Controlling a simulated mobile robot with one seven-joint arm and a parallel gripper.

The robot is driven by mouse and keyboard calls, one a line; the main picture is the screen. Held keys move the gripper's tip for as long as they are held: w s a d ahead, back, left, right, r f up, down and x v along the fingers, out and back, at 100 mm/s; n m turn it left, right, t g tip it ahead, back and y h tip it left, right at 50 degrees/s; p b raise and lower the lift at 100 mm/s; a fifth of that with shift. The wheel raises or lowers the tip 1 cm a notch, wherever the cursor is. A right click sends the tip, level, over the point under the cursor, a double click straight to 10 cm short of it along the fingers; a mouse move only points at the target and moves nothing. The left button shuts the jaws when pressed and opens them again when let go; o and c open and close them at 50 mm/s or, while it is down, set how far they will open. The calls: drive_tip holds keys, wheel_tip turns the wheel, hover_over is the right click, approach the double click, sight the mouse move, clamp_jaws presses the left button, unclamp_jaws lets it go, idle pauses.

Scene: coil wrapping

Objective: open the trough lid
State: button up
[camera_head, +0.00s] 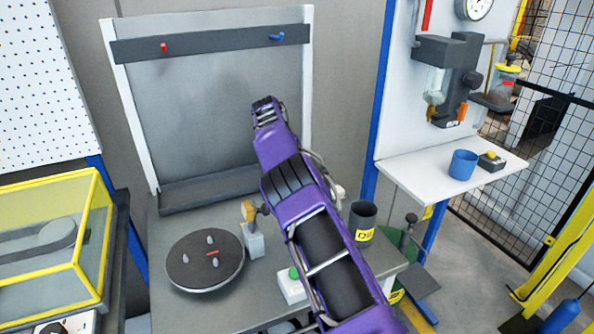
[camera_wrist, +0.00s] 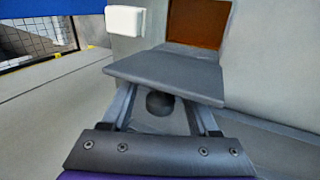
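I cannot tell for sure which thing is the trough or its lid. A long dark grey tray-like ledge (camera_head: 208,190) runs along the foot of a grey back panel (camera_head: 200,90) in the head view; no separate lid can be made out on it. My purple arm reaches up in front of the panel, and my gripper (camera_head: 266,108) is at its far end, seen from behind. In the wrist view a flat grey plate (camera_wrist: 170,75) covers the ends of two grey finger-like bars, with a dark round knob (camera_wrist: 160,103) below it. The plate hides whether the fingers are apart.
A dark round plate (camera_head: 205,262) with pegs, a grey block with a yellow-topped lever (camera_head: 252,235), a green button box (camera_head: 293,286) and a dark cup (camera_head: 362,220) stand on the bench. A yellow-framed case (camera_head: 60,240) is left; a white shelf (camera_head: 440,185) is right.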

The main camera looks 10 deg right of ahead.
drive_tip(key=shift+a+r, duration=0.1)
drive_tip(key=shift+r, duration=0.05)
drive_tip(key=w+v, duration=0.1)
drive_tip(key=v, duration=0.6)
drive_tip(key=shift+s+r, duration=0.15)
drive_tip(key=shift+s, duration=0.4)
